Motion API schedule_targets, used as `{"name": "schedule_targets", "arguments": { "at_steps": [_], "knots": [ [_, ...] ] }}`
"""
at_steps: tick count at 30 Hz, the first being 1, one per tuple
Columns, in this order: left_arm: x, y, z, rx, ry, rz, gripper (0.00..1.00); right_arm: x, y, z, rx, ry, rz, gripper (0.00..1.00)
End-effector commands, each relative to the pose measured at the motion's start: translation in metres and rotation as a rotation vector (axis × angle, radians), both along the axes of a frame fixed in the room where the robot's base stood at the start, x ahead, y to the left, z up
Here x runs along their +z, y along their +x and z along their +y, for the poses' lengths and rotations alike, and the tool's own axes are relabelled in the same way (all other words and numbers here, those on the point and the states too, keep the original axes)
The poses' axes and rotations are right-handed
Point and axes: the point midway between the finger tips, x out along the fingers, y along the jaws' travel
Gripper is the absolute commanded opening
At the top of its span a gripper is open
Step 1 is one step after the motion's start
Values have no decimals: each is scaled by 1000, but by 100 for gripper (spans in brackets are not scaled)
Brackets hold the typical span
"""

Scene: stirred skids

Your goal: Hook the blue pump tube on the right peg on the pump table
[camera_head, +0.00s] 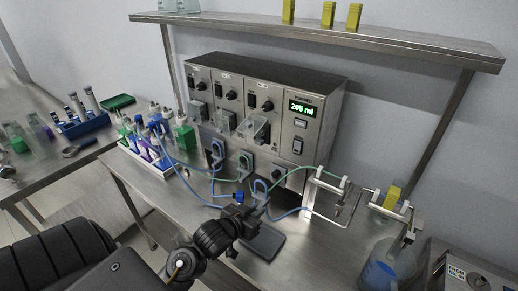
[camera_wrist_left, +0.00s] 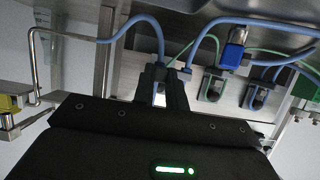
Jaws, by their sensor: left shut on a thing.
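The blue pump tube (camera_head: 287,214) runs across the pump table (camera_head: 215,225) and up to my left gripper (camera_head: 250,205). The gripper is shut on the tube above the table, in front of the pump. In the left wrist view, blue tube (camera_wrist_left: 143,18) arches on both sides of my left gripper (camera_wrist_left: 163,90), whose fingers hide the gripped part. A bent metal tube (camera_wrist_left: 33,62) joins its left end. A metal stand with white holders (camera_head: 332,182) is right of the gripper. I cannot clearly pick out the right peg. My right gripper is not in view.
The pump unit (camera_head: 265,85) with its green display stands behind. A green tube (camera_head: 300,170) runs to the stand. A rack of colored bottles (camera_head: 150,160) is at the left. A clear beaker with blue liquid (camera_head: 385,268) is at the lower right.

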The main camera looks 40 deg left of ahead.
Motion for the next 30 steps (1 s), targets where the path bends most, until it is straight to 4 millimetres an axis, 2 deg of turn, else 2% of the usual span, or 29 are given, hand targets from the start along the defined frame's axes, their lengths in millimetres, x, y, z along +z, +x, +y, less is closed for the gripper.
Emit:
{"name": "schedule_targets", "arguments": {
  "at_steps": [6, 20, 30],
  "knots": [
    [-10, 0, -4, 1, 0, 0, 0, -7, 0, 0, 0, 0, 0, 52],
    [-9, 2, -5, 1, 0, -1, 0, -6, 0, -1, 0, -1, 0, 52],
    [-9, 12, -5, 1, 0, -1, 0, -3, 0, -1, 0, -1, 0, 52]
  ]
}}
